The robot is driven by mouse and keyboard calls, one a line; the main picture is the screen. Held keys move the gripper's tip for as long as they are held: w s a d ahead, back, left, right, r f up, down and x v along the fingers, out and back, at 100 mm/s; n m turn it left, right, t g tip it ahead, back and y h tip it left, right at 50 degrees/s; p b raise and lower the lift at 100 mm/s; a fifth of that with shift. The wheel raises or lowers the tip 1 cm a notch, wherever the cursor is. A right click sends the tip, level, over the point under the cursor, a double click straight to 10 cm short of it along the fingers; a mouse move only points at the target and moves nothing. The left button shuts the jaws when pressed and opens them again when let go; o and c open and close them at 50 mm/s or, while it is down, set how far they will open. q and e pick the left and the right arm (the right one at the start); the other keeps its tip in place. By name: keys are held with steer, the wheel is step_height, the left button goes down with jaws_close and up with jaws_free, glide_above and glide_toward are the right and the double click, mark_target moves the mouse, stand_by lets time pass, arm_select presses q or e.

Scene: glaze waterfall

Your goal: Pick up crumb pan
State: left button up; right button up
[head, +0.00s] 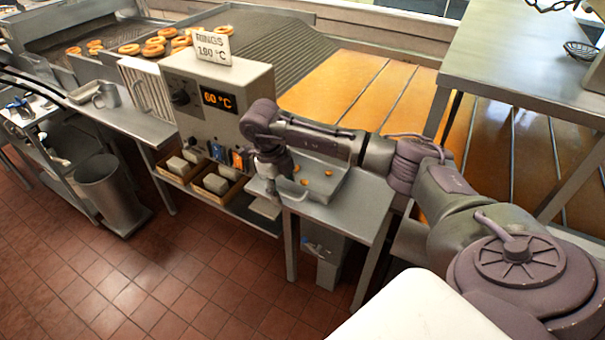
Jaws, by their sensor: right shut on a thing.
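The crumb pan (326,191) is a shallow grey metal tray on a small steel side table, with a few orange-brown crumbs in it. My right arm reaches across from the right, and its gripper (270,183) points down at the pan's left end. The right gripper is shut on the crumb pan there; its fingers are small and partly hidden in this view. The pan looks level and at the table top; I cannot tell whether it is touching. My left gripper is not in view.
A control box (211,101) reading 60 °C stands left of the pan, with a RINGS sign (212,44) on top. Crates of pale blocks (215,184) sit on a shelf below. A grey bin (106,190) stands at left. The red tile floor in front is clear.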

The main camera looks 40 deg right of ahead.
jaws_close()
steer(key=shift+r, duration=0.1)
